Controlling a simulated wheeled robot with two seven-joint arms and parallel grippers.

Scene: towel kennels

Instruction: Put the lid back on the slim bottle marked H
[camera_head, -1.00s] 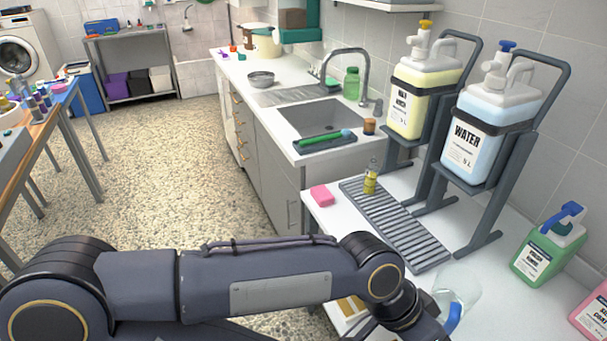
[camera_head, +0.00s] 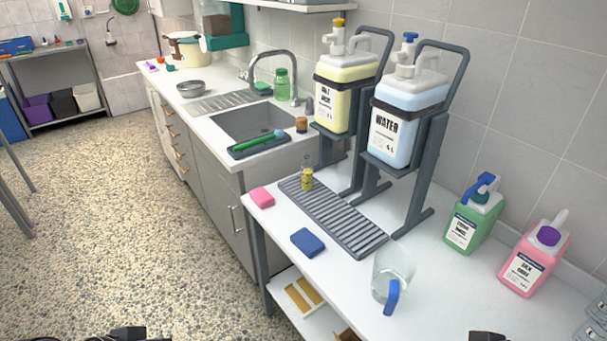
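A small slim clear bottle (camera_head: 307,177) with a yellow label stands upright at the far end of the grey ribbed drain rack (camera_head: 345,222). Its label is too small to read, so I cannot tell whether it bears an H. I cannot make out whether its top is open, and no loose lid can be told apart. Only small dark parts of my arms show at the bottom edge, left and right. Neither gripper shows.
Beside the rack lie a pink sponge (camera_head: 262,197) and a blue sponge (camera_head: 308,242). A clear jug (camera_head: 393,267) with a blue handle stands near the front. Yellow (camera_head: 345,95) and water (camera_head: 398,128) dispensers on stands, and green (camera_head: 474,215) and pink (camera_head: 536,256) jugs, line the wall.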

